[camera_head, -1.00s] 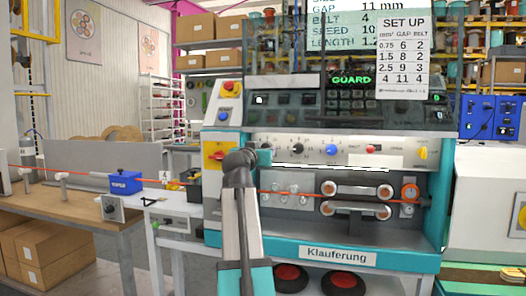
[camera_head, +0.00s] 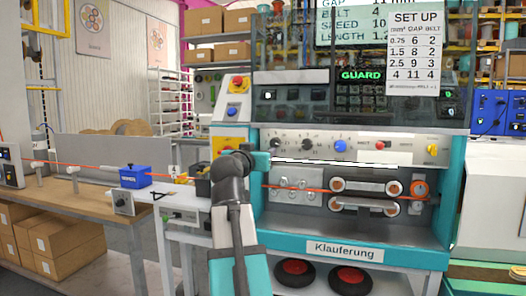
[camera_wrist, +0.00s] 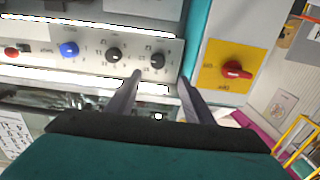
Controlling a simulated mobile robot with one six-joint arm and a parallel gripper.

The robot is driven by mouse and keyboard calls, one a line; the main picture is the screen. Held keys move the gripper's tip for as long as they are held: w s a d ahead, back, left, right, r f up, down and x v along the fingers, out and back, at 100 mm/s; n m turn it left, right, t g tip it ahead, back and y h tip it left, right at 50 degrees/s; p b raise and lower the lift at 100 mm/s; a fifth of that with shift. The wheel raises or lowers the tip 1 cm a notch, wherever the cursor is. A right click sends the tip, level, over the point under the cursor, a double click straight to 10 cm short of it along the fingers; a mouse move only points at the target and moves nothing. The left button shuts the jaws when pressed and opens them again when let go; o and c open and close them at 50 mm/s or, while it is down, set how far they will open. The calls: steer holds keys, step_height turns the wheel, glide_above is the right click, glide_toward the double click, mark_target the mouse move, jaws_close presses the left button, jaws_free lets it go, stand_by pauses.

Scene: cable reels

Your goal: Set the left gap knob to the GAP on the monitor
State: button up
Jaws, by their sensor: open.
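The left gap knob (camera_head: 276,143) is the leftmost black knob on the machine's pale control strip. In the wrist view, which is turned over, it is the rightmost black knob (camera_wrist: 157,61), ringed by small scale marks. Its setting is too small to read. My gripper (camera_wrist: 159,76) is open, its two fingers pointing toward this knob, with nothing between them. I cannot tell how far the tips are from the knob. In the head view the fingers are hard to make out beside the strip. The monitor (camera_head: 345,30) shows GAP 11 mm, its top cut off, and BELT 4.
A second black knob (camera_head: 307,144) and a blue knob (camera_head: 340,146) sit on the same strip. A red switch on a yellow plate (camera_wrist: 233,70) is close beside my gripper. A SET UP chart (camera_head: 414,52) hangs at the monitor. An orange cable (camera_head: 95,168) runs across below.

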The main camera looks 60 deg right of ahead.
steer(key=shift+a, duration=0.3)
